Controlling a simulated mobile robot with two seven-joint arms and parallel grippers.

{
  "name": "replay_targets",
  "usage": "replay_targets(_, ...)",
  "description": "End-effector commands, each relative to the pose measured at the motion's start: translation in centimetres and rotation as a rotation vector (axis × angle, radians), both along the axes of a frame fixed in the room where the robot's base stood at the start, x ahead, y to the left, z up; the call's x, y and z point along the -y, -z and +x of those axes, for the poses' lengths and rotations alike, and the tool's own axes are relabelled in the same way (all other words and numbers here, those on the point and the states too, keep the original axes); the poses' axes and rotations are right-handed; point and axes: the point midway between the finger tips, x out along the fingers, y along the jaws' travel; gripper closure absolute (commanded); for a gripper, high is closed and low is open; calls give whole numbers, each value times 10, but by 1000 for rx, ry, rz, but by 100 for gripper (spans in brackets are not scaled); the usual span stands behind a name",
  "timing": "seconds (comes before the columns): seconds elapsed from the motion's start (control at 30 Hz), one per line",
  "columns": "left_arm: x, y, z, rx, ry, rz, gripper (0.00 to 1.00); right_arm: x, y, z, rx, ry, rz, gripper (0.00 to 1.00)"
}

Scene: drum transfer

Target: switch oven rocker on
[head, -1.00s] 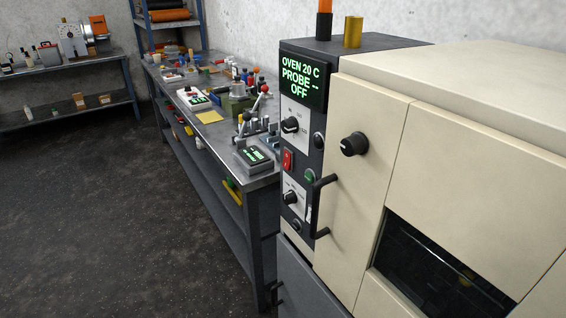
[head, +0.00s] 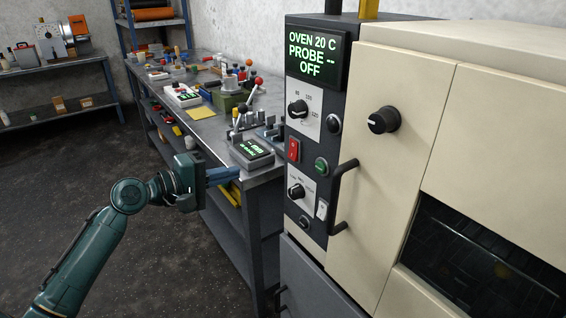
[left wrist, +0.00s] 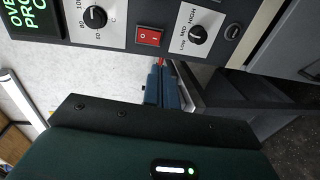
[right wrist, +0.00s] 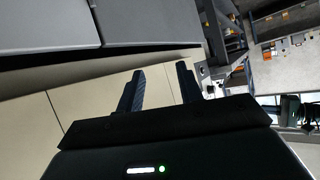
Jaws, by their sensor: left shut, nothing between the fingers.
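The oven's rocker (head: 294,150) is a red switch on the dark front panel, below the upper dial. It also shows in the left wrist view (left wrist: 150,37). The oven display (head: 317,57) reads OVEN 20 C, PROBE --, OFF. My left gripper (head: 236,173) is shut and empty, left of the panel and a little lower than the rocker, apart from it. In the left wrist view its closed blue fingers (left wrist: 162,88) lie below the rocker. My right gripper (right wrist: 160,85) shows only in the right wrist view, with its fingers apart and nothing between them.
A black door handle (head: 340,196), a green button (head: 321,167), a lower dial (head: 296,191) and a white switch (head: 322,209) sit close to the rocker. The cluttered workbench (head: 206,131) stands behind my left gripper. The floor at left is open.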

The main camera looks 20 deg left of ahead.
Motion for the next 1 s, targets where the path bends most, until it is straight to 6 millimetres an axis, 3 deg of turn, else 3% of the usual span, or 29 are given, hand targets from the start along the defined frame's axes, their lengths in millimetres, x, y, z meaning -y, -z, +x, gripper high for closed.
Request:
replay_targets(0.53, 5, -6, 8, -1, 6, -22, 100, 0, -3, -1, 2, -4, -2, 64)
replay_targets(1.0, 62, 6, 81, -1, 7, -22, 100, 2, -5, -3, -8, -9, -29, 64)
